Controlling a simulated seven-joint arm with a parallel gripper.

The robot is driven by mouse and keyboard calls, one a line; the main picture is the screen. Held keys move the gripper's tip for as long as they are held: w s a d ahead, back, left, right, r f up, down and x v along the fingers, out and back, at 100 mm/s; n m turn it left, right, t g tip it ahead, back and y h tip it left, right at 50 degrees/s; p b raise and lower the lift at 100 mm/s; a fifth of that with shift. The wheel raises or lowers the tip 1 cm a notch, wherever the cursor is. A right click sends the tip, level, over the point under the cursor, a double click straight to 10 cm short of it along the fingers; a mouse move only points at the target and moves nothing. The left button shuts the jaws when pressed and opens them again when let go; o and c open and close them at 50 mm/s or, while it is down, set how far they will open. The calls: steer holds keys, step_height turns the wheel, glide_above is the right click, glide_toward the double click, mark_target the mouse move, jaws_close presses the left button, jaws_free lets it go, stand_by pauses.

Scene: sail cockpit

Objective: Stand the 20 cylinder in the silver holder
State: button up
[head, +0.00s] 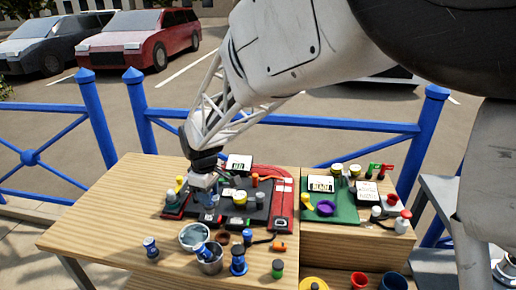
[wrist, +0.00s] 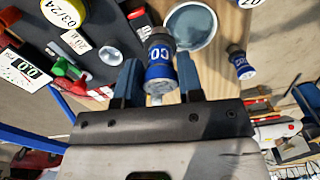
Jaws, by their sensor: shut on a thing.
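In the head view the held cylinder is hard to tell from the fingers. A round silver holder (head: 194,237) stands in front of the gripper, its pale inside empty; it also shows in the wrist view (wrist: 191,27), just beyond the held cylinder and apart from it.
A metal cup (head: 210,266) with a blue cylinder leaning in it stands at the front. Other blue cylinders (head: 150,248) (head: 238,262) stand nearby. The dark board (head: 262,212) and green board (head: 343,208) carry many small parts. The table's left side is clear.

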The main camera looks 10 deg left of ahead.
steer(key=w+a, duration=0.2)
steer(key=w, duration=0.9)
steer(key=shift+a+r+n, duration=0.35)
steer(key=shift+r+n, duration=0.05)
steer(key=shift+f, duration=0.1)
steer(key=shift+f, duration=2.8)
steer(key=shift+f, duration=0.6)
steer(key=o, duration=0.7)
steer(key=shift+r, duration=5.45)
steer(key=shift+d, duration=0.1)
